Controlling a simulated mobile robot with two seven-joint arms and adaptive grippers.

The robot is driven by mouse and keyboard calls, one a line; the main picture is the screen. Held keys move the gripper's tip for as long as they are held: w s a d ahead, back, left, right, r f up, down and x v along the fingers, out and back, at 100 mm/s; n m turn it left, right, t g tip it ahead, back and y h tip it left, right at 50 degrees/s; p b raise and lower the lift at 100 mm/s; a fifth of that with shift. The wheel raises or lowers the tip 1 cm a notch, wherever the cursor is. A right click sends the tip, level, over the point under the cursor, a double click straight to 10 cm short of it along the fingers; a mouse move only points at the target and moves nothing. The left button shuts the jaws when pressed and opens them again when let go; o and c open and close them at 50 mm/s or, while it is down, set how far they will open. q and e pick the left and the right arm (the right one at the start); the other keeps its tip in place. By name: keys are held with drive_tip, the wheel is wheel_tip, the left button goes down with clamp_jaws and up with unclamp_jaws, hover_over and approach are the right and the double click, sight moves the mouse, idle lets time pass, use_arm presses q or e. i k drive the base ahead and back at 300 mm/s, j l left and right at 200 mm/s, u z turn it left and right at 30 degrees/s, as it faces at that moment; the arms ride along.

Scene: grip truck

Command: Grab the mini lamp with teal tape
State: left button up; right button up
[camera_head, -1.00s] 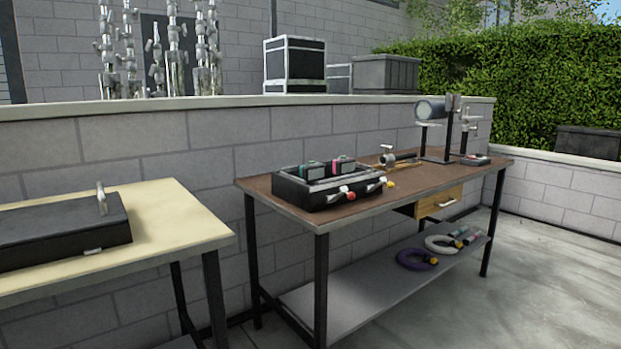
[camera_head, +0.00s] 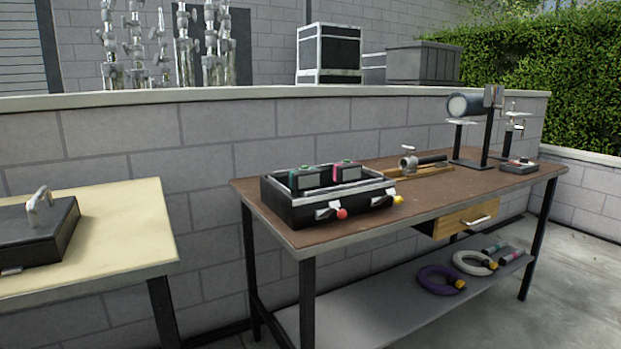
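Two things with teal marks show, and I cannot tell which is the mini lamp. A small dark block with a teal mark (camera_head: 302,178) sits in an open black case (camera_head: 318,214) on the brown-topped workbench. Beside it in the case is a similar block with a pink mark (camera_head: 345,172). A small grey cylinder with a teal band (camera_head: 493,248) lies on the bench's lower shelf, next to one with a pink band (camera_head: 511,256). Neither gripper is in view.
The workbench (camera_head: 390,225) also holds a clamp on a wooden board (camera_head: 418,172) and a stand with a large cylinder (camera_head: 470,106). Purple (camera_head: 437,280) and white (camera_head: 472,262) cable coils lie on the shelf. A cream table (camera_head: 110,230) stands left; a block wall (camera_head: 200,135) runs behind.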

sight(301, 181)
drive_tip(key=i+l+u, duration=0.1)
drive_tip(key=i+l, duration=0.15)
drive_tip(key=i+l+u, duration=0.1)
drive_tip(key=l, duration=0.35)
drive_tip(key=i+l, duration=0.3)
drive_tip(key=l+u, duration=0.05)
drive_tip(key=l, duration=0.05)
